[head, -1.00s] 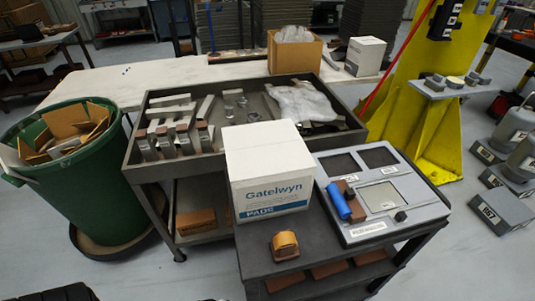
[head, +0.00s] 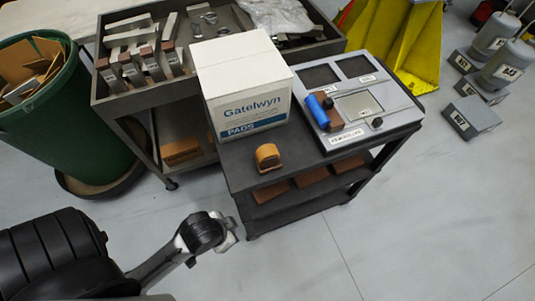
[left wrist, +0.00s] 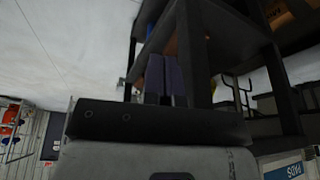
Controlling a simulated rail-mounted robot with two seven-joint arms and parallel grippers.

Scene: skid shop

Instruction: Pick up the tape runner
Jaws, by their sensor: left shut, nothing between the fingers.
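A small orange-brown roll-shaped item (head: 268,157), which looks like the tape runner, stands on the dark cart top (head: 240,172) near its front edge, in front of the white Gatelwyn box (head: 245,88). My left gripper (head: 230,236) comes in from the lower left in the head view. It is below and left of the item, apart from it, in front of the cart. In the left wrist view its fingers (left wrist: 167,78) are together and empty, with dark cart parts beyond. The tape runner cannot be made out there. My right gripper is not in view.
A grey tray (head: 355,138) with a blue cylinder (head: 318,112) lies right of the box. Brown pieces (head: 313,175) lie on the cart's lower shelf. A green bin (head: 60,125) stands left. Bare floor (head: 430,230) lies at right.

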